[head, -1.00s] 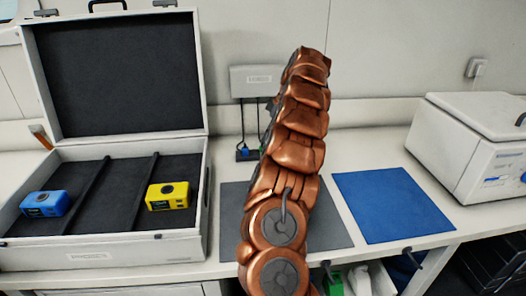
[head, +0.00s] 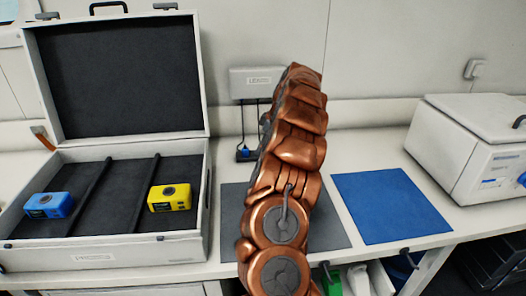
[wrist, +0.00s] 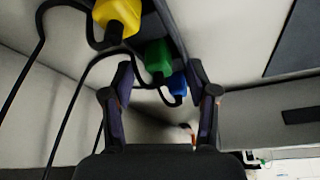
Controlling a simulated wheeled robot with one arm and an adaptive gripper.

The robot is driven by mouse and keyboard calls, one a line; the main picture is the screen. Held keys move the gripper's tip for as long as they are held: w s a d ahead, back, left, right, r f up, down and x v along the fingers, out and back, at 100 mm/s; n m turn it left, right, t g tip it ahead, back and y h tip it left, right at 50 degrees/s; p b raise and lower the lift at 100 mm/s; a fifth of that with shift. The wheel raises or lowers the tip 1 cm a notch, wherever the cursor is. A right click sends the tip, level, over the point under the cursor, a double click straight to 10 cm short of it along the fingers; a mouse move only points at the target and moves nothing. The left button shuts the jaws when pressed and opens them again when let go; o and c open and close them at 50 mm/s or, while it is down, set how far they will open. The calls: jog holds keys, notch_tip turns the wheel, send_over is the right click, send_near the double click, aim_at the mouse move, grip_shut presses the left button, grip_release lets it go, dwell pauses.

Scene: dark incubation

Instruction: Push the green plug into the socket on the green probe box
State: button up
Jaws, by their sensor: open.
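The green plug (wrist: 158,58) shows in the wrist view with a black cable, between a yellow plug (wrist: 117,18) and a blue plug (wrist: 178,84). My gripper (wrist: 161,78) is open, its two fingers on either side of the green plug in the picture. I cannot tell whether they touch it. In the head view my copper arm hides the gripper and the green plug. No green probe box is clearly visible; a green item (head: 330,282) shows below the bench edge, partly cut off, and I cannot tell what it is.
An open case (head: 100,250) on the left holds a blue box (head: 48,205) and a yellow box (head: 170,198). A grey mat (head: 232,225) lies under my arm. A blue mat (head: 392,205) is bare. A white machine (head: 470,150) stands at right.

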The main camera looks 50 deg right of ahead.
grip_shut()
dwell(0.5)
jog(key=shift+r+b, duration=0.65)
jog(key=shift+r, duration=1.2)
jog(key=shift+s+a+b, duration=0.2)
jog(key=shift+s+a, duration=0.1)
jog(key=shift+a, duration=0.3)
jog(key=shift+s+a+b, duration=0.2)
jog(key=shift+s+a, duration=0.1)
jog(key=shift+a, duration=0.3)
jog(key=s+a+r+b, duration=0.1)
jog(key=s+a+b, duration=0.2)
jog(key=s+a, duration=0.3)
jog(key=a, duration=0.5)
jog(key=shift+s+a+r, duration=0.15)
jog(key=shift+a, duration=0.2)
